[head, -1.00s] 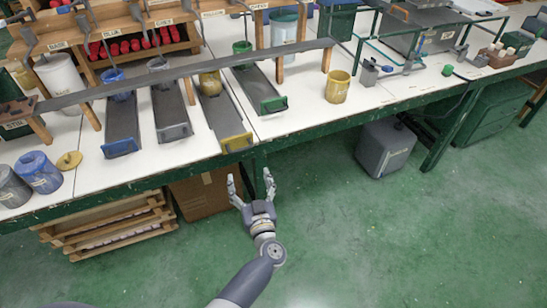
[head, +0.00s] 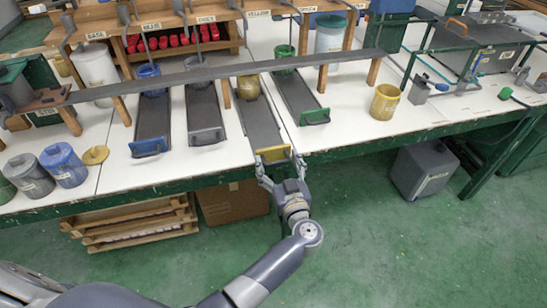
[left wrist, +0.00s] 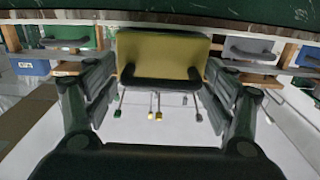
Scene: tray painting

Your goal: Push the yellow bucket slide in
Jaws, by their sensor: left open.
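The yellow bucket slide is a grey runner (head: 262,128) with a yellow front plate (head: 273,154) and a dark handle. It sticks out farther than its neighbours, to near the table's front edge. A yellow bucket (head: 248,87) stands toward its back end. My left gripper (head: 281,172) is open at the front plate, one finger toward each side. In the left wrist view the yellow plate (left wrist: 165,52) and its handle lie between the spread fingers (left wrist: 160,82). I cannot tell whether they touch. My right gripper is not in view.
Blue (head: 150,148), grey (head: 207,137) and green (head: 315,117) slides flank it. A grey bar (head: 215,73) crosses above the slides. A loose yellow bucket (head: 385,102) stands to the right. Blue and grey cans stand at left. The floor in front of the table is clear.

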